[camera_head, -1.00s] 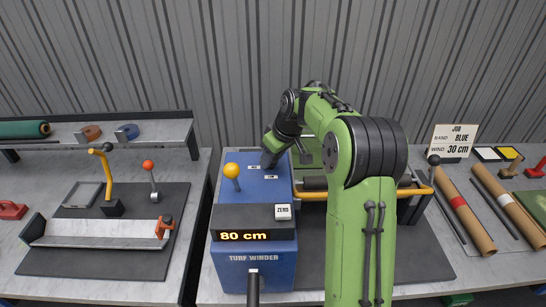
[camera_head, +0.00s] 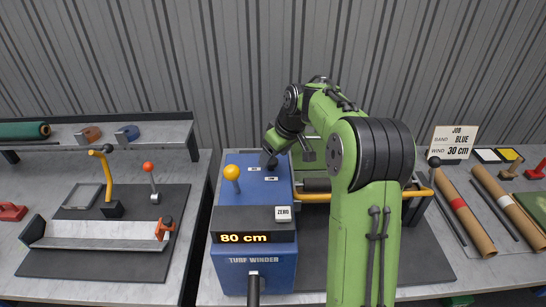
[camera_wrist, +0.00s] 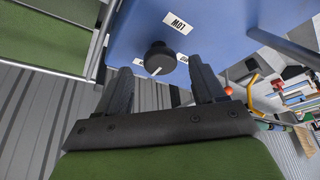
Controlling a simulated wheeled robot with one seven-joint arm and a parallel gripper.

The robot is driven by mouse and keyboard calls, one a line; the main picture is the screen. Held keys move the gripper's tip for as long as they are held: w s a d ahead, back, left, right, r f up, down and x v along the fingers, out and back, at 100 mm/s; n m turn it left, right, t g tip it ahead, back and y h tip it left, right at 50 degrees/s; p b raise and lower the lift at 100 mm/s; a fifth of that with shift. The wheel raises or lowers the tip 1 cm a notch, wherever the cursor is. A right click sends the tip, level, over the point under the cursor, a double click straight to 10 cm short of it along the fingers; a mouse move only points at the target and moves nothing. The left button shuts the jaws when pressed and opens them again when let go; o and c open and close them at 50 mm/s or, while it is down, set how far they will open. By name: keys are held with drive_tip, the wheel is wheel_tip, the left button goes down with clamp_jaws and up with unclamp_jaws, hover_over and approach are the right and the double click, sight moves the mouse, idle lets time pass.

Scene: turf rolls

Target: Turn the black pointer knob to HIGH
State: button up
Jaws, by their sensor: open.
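The black pointer knob (camera_wrist: 160,58) sits on the blue top of the turf winder (camera_head: 252,260). In the wrist view its white pointer line points toward the gripper's palm, away from the upside-down LOW label (camera_wrist: 178,24). Two more labels, partly hidden and unreadable, flank the knob near the fingertips. My gripper (camera_wrist: 160,67) is open, with one finger on each side of the knob and a gap visible on both sides. In the head view my gripper (camera_head: 269,161) is at the winder's top and hides the knob.
A yellow ball lever (camera_head: 232,173) stands left of the gripper on the winder. A ZERO button (camera_head: 283,212) and an 80 cm display (camera_head: 242,238) are in front. A yellow bar (camera_head: 315,197) runs to the right, behind my arm.

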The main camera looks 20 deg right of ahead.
drive_tip(key=p+v, duration=0.2)
drive_tip(key=v, duration=1.2)
drive_tip(key=s+a+r+m+h, duration=0.1)
drive_tip(key=s+a+m+h, duration=0.1)
drive_tip(key=s+a, duration=1.05)
drive_tip(key=s+f+m, duration=0.1)
drive_tip(key=s+f, duration=0.2)
drive_tip(key=s, duration=0.4)
drive_tip(key=s+f+m+t, duration=0.1)
drive_tip(key=s+f, duration=0.2)
drive_tip(key=s, duration=0.5)
drive_tip(key=shift+f, duration=0.2)
drive_tip(key=shift+a, duration=0.1)
drive_tip(key=shift+c, duration=0.3)
